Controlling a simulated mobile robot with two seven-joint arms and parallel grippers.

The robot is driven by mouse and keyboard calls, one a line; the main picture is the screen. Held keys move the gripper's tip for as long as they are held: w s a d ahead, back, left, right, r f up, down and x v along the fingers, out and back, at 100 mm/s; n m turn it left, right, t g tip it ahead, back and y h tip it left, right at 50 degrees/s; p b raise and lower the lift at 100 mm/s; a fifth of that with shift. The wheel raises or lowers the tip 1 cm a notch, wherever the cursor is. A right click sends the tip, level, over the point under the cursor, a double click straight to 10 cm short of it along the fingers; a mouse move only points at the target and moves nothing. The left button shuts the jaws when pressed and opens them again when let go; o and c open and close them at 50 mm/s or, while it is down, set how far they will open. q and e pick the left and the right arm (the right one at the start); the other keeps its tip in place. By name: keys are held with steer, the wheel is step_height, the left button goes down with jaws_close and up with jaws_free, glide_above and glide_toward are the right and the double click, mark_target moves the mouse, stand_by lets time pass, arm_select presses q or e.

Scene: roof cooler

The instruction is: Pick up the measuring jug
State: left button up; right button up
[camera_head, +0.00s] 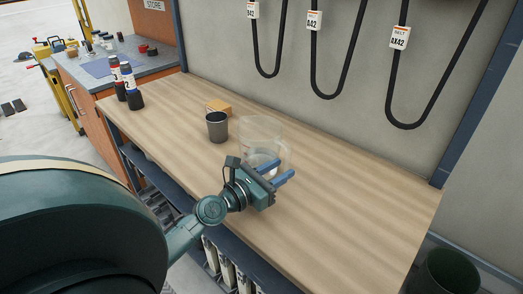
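The measuring jug (262,135) is clear and see-through, and stands upright on the wooden bench, right of the dark grey cup. My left gripper (277,173) is just in front of the jug, at its lower part. Its two blue fingers are apart, with a gap between them, and point to the upper right. The gripper overlaps the jug's base in the picture, and I cannot tell whether the fingers touch it. My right gripper is not in view.
The wooden bench (360,210) is clear to the right. A dark grey cup (217,127) and a tan block (219,106) stand left of the jug. Dark bottles (131,88) stand at the left end. Belts (314,60) hang on the wall behind. A dark bin (449,272) is lower right.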

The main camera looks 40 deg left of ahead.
mark_target(287, 166)
arm_select(q)
steer(key=x, duration=0.3)
steer(key=shift+w, duration=0.15)
jaws_close()
stand_by(0.6)
